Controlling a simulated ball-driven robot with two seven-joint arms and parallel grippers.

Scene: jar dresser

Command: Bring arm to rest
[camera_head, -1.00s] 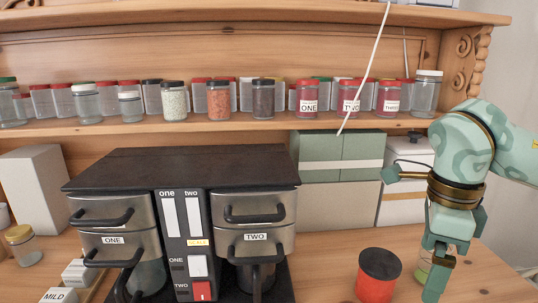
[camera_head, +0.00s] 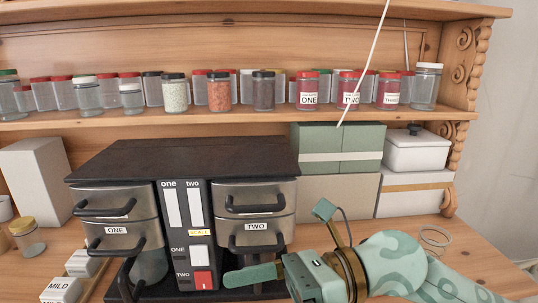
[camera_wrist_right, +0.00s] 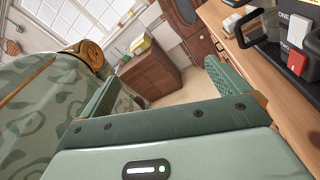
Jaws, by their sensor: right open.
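My right arm (camera_head: 400,265) comes in from the lower right of the head view. Its gripper (camera_head: 256,280) points left, in front of the lower right part of the black-topped machine (camera_head: 190,160); I cannot tell whether it touches the machine. In the right wrist view the two jaws of the gripper (camera_wrist_right: 162,72) stand apart with nothing between them. My left gripper is in neither view. The counter area where a red jar with a dark lid stood is now covered by my right arm.
A shelf (camera_head: 280,121) with several jars spans the back. Green boxes (camera_head: 365,148) and a white lidded container (camera_head: 418,152) stand behind my arm. A gold-lidded jar (camera_head: 28,238) and small labelled boxes (camera_head: 62,290) are at left. The right counter end (camera_head: 470,245) is mostly clear.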

